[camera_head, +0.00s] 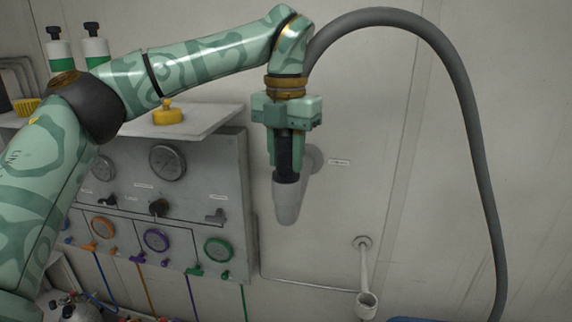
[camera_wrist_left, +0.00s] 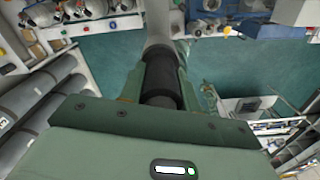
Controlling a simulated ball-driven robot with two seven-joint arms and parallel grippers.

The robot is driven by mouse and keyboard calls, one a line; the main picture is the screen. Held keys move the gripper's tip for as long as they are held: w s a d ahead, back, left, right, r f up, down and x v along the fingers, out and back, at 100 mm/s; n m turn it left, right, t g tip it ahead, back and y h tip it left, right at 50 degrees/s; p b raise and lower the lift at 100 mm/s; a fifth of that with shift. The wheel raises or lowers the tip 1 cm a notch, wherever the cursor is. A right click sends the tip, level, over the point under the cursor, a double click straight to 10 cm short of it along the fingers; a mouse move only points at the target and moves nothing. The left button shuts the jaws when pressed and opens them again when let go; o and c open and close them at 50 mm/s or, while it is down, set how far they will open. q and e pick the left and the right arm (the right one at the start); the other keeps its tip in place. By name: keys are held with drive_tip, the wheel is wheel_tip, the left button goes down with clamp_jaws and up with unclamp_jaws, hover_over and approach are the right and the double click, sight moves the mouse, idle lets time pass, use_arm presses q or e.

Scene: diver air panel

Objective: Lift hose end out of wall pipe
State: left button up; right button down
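My left gripper (camera_head: 287,165) points down in front of the wall, its fingers closed on both sides of the black hose end (camera_head: 289,150). The black hose end also shows between the fingers in the left wrist view (camera_wrist_left: 161,80). Directly below it is a grey wall pipe (camera_head: 287,205), whose round mount (camera_head: 314,158) shows on the wall behind. The black end meets the pipe's top; how deep it sits inside cannot be told. The grey hose (camera_head: 455,70) arches from behind my left wrist over to the right and down. My right gripper is not in view.
A grey gauge panel (camera_head: 235,180) with coloured knobs stands close left of the pipe, below a shelf (camera_head: 215,115). A second wall pipe (camera_head: 363,270) with an open cup is lower right. The wall between gripper and hose is clear.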

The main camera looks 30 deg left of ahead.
sight(286, 134)
use_arm(q)
drive_tip(key=shift+w+r, duration=0.1)
drive_tip(key=shift+r, duration=0.2)
wheel_tip(286, 134, up, 2)
drive_tip(key=shift+r+b, duration=0.2)
drive_tip(key=shift+b, duration=0.25)
drive_tip(key=s+d+r, duration=0.4)
drive_tip(key=d+r, duration=0.6)
drive_tip(key=d, duration=0.3)
drive_tip(key=shift+d, duration=0.2)
